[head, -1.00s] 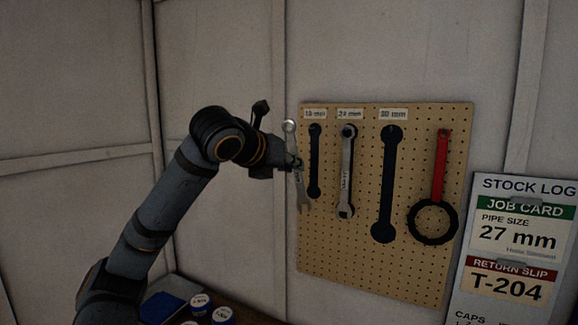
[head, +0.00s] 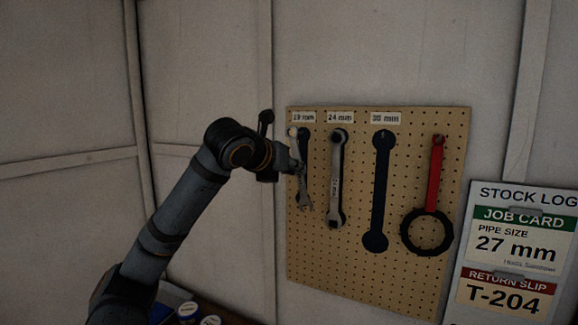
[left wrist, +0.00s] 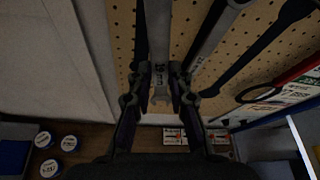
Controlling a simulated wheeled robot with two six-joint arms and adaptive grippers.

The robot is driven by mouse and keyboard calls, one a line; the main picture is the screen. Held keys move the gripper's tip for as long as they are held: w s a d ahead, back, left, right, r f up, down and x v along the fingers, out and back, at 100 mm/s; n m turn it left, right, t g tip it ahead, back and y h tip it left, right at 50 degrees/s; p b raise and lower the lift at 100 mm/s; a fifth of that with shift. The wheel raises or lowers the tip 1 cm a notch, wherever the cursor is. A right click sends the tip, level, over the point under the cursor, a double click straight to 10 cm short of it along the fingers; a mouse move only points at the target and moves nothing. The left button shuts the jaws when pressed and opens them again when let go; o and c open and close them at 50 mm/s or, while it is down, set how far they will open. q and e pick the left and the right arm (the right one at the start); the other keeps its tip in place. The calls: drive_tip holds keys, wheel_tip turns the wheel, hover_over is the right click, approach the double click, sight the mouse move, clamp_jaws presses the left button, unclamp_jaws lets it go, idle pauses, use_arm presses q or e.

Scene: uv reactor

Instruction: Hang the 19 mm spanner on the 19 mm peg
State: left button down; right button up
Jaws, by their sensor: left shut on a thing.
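The silver spanner (head: 305,193) hangs upright in my left gripper (head: 297,169), which is shut on its handle. In the left wrist view the spanner (left wrist: 158,40) stands between the fingertips (left wrist: 160,83), its open jaw towards me. In the head view its ring end overlaps the upper left of the dark outline (head: 305,147) under the 19 mm label (head: 303,117). The 19 mm peg itself is not clearly visible, and I cannot tell whether the ring touches it. My right gripper is in neither view.
The pegboard (head: 400,280) also holds a spanner (head: 335,182) under the 24 mm label, close right of mine. Further right are a bare dark outline (head: 381,190) and a red-handled ring tool (head: 437,175). Blue-and-white tubs (left wrist: 69,143) stand below.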

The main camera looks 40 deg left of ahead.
use_arm(q)
drive_tip(key=shift+a+r+p+x, duration=0.15)
drive_tip(key=shift+p+x, duration=0.3)
drive_tip(key=shift+x, duration=0.5)
drive_tip(key=shift+a+r+p+x, duration=0.1)
drive_tip(key=shift+r+p+x, duration=0.3)
drive_tip(key=shift+x, duration=0.6)
drive_tip(key=shift+a+r+p+x, duration=0.1)
drive_tip(key=shift+p+x, duration=0.45)
drive_tip(key=shift+x, duration=0.4)
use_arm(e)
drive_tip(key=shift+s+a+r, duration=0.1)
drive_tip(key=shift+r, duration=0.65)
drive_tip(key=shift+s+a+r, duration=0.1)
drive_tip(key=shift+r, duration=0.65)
use_arm(q)
drive_tip(key=shift+w, duration=0.15)
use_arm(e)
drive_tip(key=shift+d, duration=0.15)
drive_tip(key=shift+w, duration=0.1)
use_arm(q)
drive_tip(key=c, duration=1.2)
unclamp_jaws()
drive_tip(key=shift+o, duration=0.2)
